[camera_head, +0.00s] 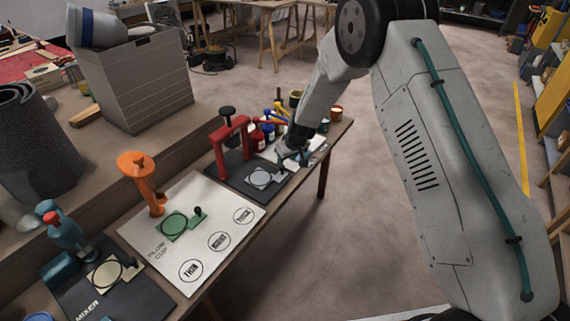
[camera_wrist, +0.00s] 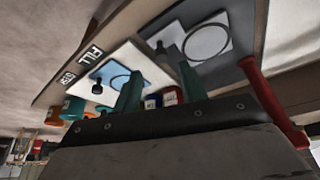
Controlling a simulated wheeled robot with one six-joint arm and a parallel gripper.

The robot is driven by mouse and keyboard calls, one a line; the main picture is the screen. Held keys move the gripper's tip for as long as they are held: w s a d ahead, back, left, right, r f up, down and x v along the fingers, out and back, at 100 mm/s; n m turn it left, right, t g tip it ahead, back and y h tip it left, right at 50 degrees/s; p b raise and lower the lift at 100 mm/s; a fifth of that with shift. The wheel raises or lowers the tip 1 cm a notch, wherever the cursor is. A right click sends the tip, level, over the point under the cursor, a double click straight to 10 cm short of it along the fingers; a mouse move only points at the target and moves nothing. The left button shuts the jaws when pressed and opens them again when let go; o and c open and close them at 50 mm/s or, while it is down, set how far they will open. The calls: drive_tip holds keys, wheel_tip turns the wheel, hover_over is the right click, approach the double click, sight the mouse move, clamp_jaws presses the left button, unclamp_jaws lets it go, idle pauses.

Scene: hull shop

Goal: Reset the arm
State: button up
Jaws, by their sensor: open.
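My arm (camera_head: 440,150) reaches in from the right of the head view and bends down toward the far end of the bench. My gripper (camera_head: 293,157) is low over the bench there, close to the dark mat with the red stand. In the wrist view the two teal fingers of my gripper (camera_wrist: 160,82) are apart with nothing seen held between them. Small jars show behind the fingers. The head view shows the fingertips small, so I cannot tell whether they touch the bench.
A red stand (camera_head: 222,150), an orange stand (camera_head: 140,180) and a teal mixer (camera_head: 62,232) line the bench. A white flow-cup board (camera_head: 150,235) lies in front. A grey bin (camera_head: 135,82) stands behind. Several jars crowd my gripper. The floor (camera_head: 340,210) right of the bench is clear.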

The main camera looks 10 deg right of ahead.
drive_tip(key=shift+v, duration=1)
drive_tip(key=s+m+g, duration=0.1)
drive_tip(key=s+g, duration=0.2)
drive_tip(key=s, duration=0.6)
drive_tip(key=s+d+r+m, duration=0.1)
drive_tip(key=s+d+r, duration=0.4)
drive_tip(key=s+r, duration=0.6)
drive_tip(key=s+d+r+m+h, duration=0.1)
drive_tip(key=s+d+r, duration=0.5)
drive_tip(key=s+r, duration=0.6)
drive_tip(key=s+d+r+m+h, duration=0.1)
drive_tip(key=s+d+r+m, duration=0.1)
drive_tip(key=s+d+r, duration=0.4)
drive_tip(key=s+r, duration=0.5)
drive_tip(key=s, duration=0.5)
drive_tip(key=shift+s+r, duration=0.2)
drive_tip(key=shift+s, duration=0.15)
